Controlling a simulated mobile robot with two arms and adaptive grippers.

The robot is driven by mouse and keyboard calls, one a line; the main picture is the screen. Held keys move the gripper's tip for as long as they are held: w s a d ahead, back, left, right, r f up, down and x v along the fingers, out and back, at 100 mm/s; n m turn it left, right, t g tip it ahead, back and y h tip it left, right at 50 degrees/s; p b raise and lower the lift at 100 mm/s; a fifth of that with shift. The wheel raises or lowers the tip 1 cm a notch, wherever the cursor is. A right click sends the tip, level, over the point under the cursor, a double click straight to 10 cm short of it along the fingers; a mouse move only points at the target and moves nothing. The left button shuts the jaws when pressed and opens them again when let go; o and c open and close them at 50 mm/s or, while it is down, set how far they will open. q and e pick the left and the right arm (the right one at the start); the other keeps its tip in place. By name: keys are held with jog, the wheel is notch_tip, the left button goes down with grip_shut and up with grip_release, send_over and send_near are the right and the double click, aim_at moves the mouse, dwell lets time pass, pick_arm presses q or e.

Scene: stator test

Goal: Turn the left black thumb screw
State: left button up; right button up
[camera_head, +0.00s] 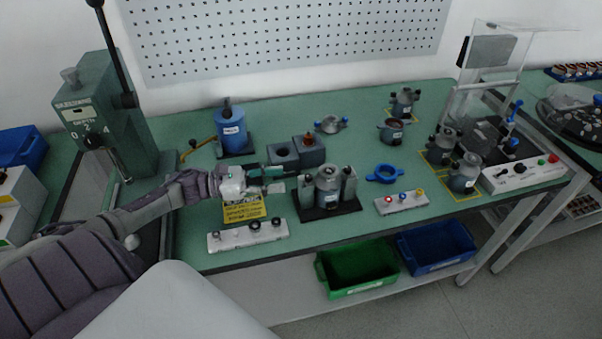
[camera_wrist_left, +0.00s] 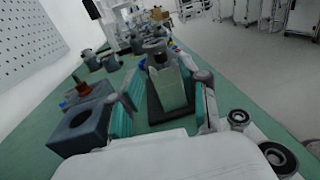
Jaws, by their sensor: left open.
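A motor fixture on a black base plate (camera_head: 330,210) stands at the middle front of the green bench. It holds a grey stator (camera_head: 327,179) between two pale upright blocks, the left block (camera_head: 306,193) being nearer my gripper. The left thumb screw is too small to make out clearly in the head view; a dark knob (camera_wrist_left: 159,59) shows above the pale block (camera_wrist_left: 171,91) in the left wrist view. My left gripper (camera_head: 282,180) is open and empty, just left of the fixture, its fingers pointing at the left block. My right gripper is out of view.
A grey block with a round hole (camera_head: 283,155) stands just behind my left gripper. A yellow label plate (camera_head: 244,209) and a white strip with black knobs (camera_head: 248,236) lie in front.

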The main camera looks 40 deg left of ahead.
aim_at(305, 177)
pick_arm(q)
jog(key=p+x, duration=0.1)
jog(key=x, duration=0.4)
jog(key=shift+w+d+r, duration=0.1)
jog(key=shift+w+d, duration=0.15)
jog(key=shift+w, duration=0.05)
jog(key=shift+w+d, duration=0.3)
jog(key=shift+w, duration=0.05)
jog(key=c, duration=0.8)
grip_shut()
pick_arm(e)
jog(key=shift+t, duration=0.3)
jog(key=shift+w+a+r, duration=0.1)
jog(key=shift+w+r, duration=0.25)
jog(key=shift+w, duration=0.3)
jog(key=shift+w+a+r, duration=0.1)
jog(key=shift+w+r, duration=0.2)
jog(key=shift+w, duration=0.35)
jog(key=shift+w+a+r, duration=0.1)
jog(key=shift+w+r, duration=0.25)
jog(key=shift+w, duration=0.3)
